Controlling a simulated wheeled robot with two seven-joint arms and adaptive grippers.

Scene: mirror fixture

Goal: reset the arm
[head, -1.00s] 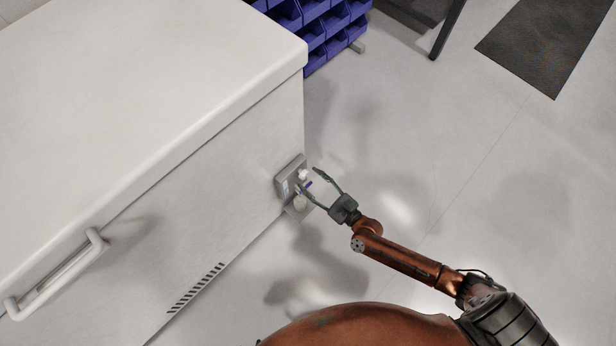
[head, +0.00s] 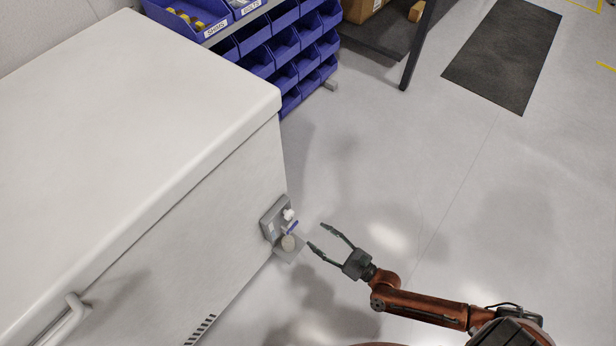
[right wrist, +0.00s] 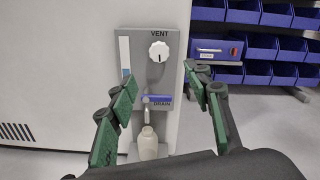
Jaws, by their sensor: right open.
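My right gripper (head: 318,238) is open and empty, a little to the right of the grey panel (head: 270,222) on the white chest's end, apart from it in the head view. In the right wrist view its two green-padded fingers (right wrist: 163,100) stand to either side of the panel's lower half. The panel bears a white round knob (right wrist: 159,51) under the word VENT. Below it is a blue lever (right wrist: 158,98) with the word DRAIN. A pale bottle (right wrist: 148,145) stands under a spout on a small shelf (head: 290,252). My left gripper does not show.
The large white chest (head: 130,120) fills the left, with a bar handle (head: 62,325). A rack of blue bins (head: 285,45) stands behind it. A dark table leg (head: 415,50) and a dark mat (head: 503,55) are at the back. The floor right of the chest is clear.

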